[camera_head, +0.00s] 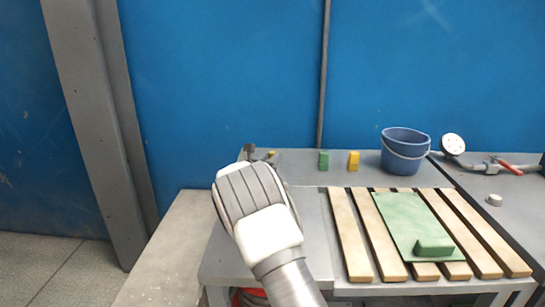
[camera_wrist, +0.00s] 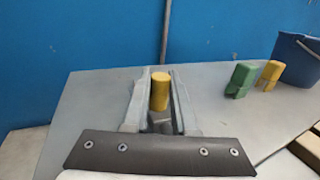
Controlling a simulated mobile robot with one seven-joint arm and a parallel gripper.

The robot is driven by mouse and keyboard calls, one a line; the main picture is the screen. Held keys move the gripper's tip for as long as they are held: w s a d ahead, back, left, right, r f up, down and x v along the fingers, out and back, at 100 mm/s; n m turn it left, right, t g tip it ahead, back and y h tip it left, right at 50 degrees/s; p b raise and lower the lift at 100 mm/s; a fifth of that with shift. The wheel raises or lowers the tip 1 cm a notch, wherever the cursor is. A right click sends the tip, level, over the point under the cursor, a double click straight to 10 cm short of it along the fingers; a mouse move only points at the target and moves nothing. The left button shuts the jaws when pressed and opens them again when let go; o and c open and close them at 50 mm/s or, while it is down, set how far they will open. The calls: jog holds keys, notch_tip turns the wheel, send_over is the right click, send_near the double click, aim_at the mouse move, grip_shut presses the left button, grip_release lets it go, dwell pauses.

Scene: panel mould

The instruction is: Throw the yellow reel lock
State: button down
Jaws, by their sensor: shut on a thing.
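The yellow reel lock (camera_wrist: 159,92) is a short upright yellow cylinder on a grey base in the wrist view. My gripper (camera_wrist: 160,76) is shut on it, with one grey finger on each side. In the head view only a small yellow bit of it (camera_head: 271,154) shows past my wrist, at the back left of the grey table. My arm hides most of the gripper there. The lower part of the lock is hidden between the fingers and behind the dark wrist plate.
A green block (camera_head: 324,160) and a yellow block (camera_head: 353,161) stand to the right on the table (camera_head: 300,170), then a blue bucket (camera_head: 404,152). Wooden slats (camera_head: 350,235) carry a green panel (camera_head: 395,215) with a green block (camera_head: 434,247). A blue wall (camera_head: 230,80) rises behind.

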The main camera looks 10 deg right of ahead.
jog(key=shift+s+f, duration=0.1)
jog(key=shift+f, duration=0.05)
jog(key=c, duration=0.7)
grip_release()
jog(key=shift+s, duration=0.1)
jog(key=shift+s+a+r, duration=0.1)
jog(key=shift+r, duration=0.1)
jog(key=p+v, duration=0.3)
jog(key=v, duration=1.4)
jog(key=shift+s+a, duration=0.1)
